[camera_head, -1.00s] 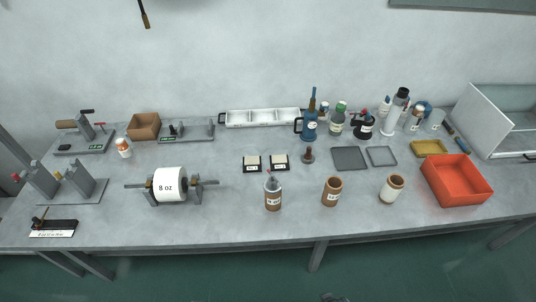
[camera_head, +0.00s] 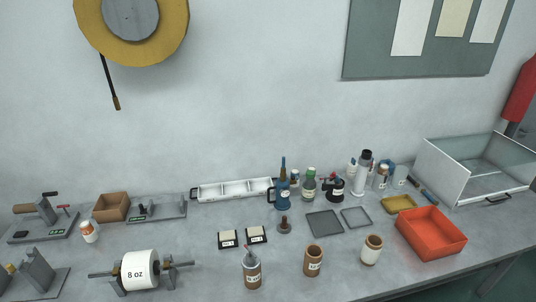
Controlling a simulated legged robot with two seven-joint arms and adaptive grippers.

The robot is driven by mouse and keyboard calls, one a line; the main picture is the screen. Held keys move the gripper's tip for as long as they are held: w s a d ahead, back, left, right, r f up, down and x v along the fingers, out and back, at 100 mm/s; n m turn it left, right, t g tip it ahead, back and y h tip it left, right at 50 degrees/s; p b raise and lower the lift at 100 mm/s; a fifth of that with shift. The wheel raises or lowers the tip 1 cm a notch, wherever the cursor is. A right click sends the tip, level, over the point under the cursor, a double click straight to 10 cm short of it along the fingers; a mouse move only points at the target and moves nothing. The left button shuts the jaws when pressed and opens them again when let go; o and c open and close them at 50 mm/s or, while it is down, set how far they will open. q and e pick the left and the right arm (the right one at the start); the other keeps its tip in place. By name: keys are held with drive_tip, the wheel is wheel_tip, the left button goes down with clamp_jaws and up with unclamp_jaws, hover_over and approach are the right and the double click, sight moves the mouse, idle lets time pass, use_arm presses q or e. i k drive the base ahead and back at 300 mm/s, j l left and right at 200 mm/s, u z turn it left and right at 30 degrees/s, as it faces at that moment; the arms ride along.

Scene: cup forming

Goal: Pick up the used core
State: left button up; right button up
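A white roll labelled "8 oz" (camera_head: 139,269) sits on a horizontal spindle in a grey stand at the lower left of the bench. I cannot tell whether a used core is inside it. None of these is clearly marked as the used core. Neither of my grippers is in view.
The grey bench (camera_head: 200,240) runs along the wall. An orange-red bin (camera_head: 432,233) and a white open case (camera_head: 475,170) stand at the right. Bottles crowd the back middle. A brown box (camera_head: 111,207) and a white tray (camera_head: 235,190) are at the back left.

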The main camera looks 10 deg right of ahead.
sight(373, 246)
drive_tip(key=z, duration=1.4)
drive_tip(key=i+l+u, duration=0.15)
drive_tip(key=l, duration=0.2)
drive_tip(key=i+l+u, duration=0.1)
drive_tip(key=l, duration=0.25)
drive_tip(key=i+l+u, duration=0.15)
drive_tip(key=l, duration=0.25)
drive_tip(key=i, duration=0.1)
